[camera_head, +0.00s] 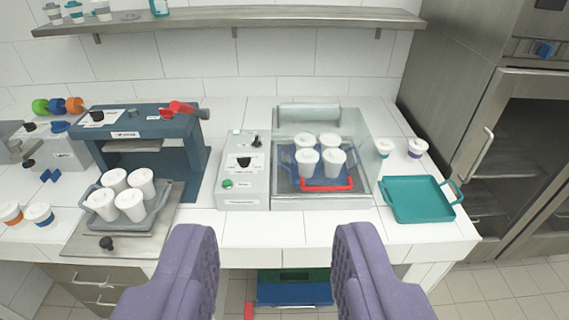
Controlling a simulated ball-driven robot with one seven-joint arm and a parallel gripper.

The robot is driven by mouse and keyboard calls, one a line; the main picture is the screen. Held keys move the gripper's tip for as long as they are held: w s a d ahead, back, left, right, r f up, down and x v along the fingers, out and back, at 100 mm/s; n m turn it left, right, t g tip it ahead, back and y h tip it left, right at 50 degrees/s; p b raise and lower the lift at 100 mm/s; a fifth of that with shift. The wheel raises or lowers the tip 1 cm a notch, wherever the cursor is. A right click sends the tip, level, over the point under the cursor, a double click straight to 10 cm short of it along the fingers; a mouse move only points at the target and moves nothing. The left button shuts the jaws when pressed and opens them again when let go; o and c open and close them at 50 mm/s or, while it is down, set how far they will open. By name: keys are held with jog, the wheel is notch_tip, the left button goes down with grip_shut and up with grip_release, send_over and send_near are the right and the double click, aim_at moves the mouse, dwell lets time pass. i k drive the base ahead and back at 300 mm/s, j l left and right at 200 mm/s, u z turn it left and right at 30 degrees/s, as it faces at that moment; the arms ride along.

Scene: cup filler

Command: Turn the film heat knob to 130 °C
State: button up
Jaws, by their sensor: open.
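A grey control box (226,200) stands on the white counter, left of centre. A large black knob (244,161) sits on its sloped face. A smaller black knob (256,141) is above it to the right, and a green button (228,184) is below it. The labels are too small to read, so I cannot tell which knob is the film heat knob or its setting. My gripper (277,245) is open and empty, with two purple fingers in front of the counter's edge. It is apart from the box.
A clear-walled machine (360,130) right of the box holds a tray of white cups. A dark blue press (190,155) stands to the left beside another cup tray (160,205). A teal tray (400,207) lies at the right. The counter strip before the box is clear.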

aim_at(244, 162)
jog(key=i+z, duration=0.2)
jog(key=i, duration=0.5)
jog(key=i+z, duration=0.2)
jog(key=i, duration=0.5)
jog(key=i+j+z, duration=0.2)
jog(key=i, duration=0.5)
